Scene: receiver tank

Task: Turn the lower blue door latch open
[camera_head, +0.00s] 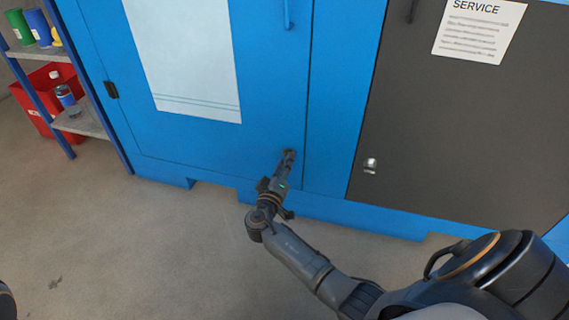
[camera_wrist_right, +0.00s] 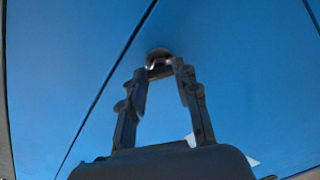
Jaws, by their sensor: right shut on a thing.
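The blue door (camera_head: 265,100) of the cabinet is closed, and a light panel covers part of it. The lower latch (camera_wrist_right: 159,55) is a small dark and metallic piece near the door's lower right edge. My right gripper (camera_head: 289,155) reaches the door there and hides most of the latch in the head view. In the right wrist view, the fingers of my right gripper (camera_wrist_right: 160,75) are on both sides of the latch, shut on it. The latch's exact turn angle is hard to tell. My left gripper is not in view.
A grey door (camera_head: 440,120) with a service sheet (camera_head: 478,28) and a small silver latch (camera_head: 370,165) is to the right. A shelf (camera_head: 80,122) with cans and a red bin (camera_head: 35,95) stand at the left.

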